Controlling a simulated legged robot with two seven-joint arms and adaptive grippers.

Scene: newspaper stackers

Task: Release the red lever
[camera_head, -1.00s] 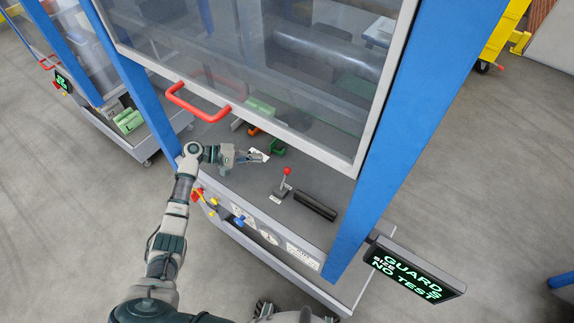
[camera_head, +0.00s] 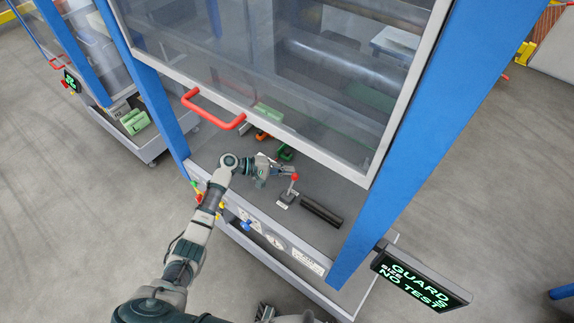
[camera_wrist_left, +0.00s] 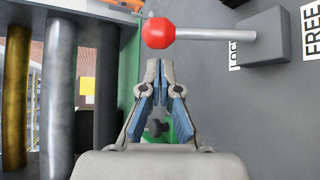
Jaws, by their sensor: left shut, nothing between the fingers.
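The red lever is a red ball knob (camera_head: 295,177) on a metal rod, rising from a small grey base (camera_head: 286,197) on the machine's dark deck. My left gripper (camera_head: 286,171) is at the knob, just to its left in the head view. In the left wrist view the knob (camera_wrist_left: 158,33) is just beyond the shut fingertips (camera_wrist_left: 160,64), and I cannot tell whether they touch it. The rod runs right to the grey base (camera_wrist_left: 278,37), between labels reading LOCK and FREE. The rod leans toward the LOCK side. The fingers hold nothing.
A raised clear guard with a red handle (camera_head: 214,109) hangs above the deck. A dark cylinder (camera_head: 321,212) lies right of the lever. Green (camera_head: 286,152) and orange parts sit behind my gripper. A blue post (camera_head: 405,160) stands at right.

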